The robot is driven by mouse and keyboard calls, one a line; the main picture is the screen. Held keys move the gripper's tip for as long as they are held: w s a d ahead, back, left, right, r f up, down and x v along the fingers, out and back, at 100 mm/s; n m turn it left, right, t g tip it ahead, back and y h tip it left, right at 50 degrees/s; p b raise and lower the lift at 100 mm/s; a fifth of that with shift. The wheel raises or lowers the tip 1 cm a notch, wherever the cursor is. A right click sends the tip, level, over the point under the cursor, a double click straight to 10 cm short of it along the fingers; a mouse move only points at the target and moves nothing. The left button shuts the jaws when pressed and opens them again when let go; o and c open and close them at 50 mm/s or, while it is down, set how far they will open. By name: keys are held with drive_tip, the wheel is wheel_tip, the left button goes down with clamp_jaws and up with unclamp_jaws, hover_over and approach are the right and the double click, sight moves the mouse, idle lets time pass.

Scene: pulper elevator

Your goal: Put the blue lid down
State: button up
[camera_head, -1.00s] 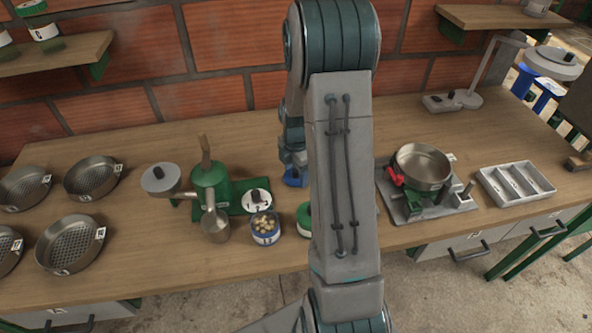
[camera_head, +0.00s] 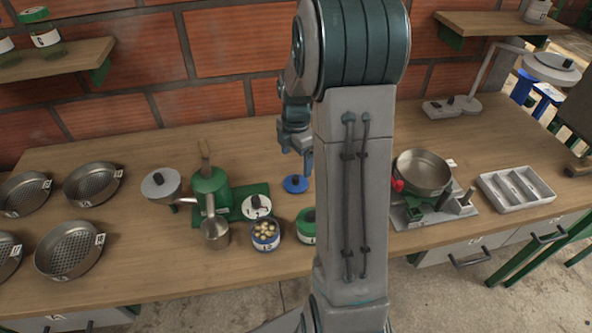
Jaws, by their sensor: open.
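The blue lid (camera_head: 295,184) lies flat on the wooden bench, right of the green pulper and its green mat. My gripper (camera_head: 297,168) is just above the lid with its fingers pointing down. It is open and appears clear of the lid. My arm stands to the right of the lid and hides part of the bench there. An open blue-banded tin (camera_head: 265,236) with pale beans in it stands nearer the front edge.
The green pulper (camera_head: 210,187) with a metal cup (camera_head: 214,233) stands to the left. A green-banded tin (camera_head: 306,226) is beside my arm. A pan (camera_head: 422,172) on a stand and a white divided tray (camera_head: 516,188) are at the right. Several sieves (camera_head: 92,183) fill the left end.

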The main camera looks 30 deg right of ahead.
drive_tip(key=s+a+r+m+t, duration=0.1)
drive_tip(key=s+a+r+m, duration=0.7)
drive_tip(key=a+r+m, duration=0.15)
drive_tip(key=s+a+r+m+t, duration=0.1)
drive_tip(key=s+a+m, duration=0.3)
drive_tip(key=s+m, duration=0.6)
drive_tip(key=shift+s+a+r+t, duration=0.25)
drive_tip(key=shift+s+r+t, duration=0.1)
drive_tip(key=shift+r+t, duration=0.05)
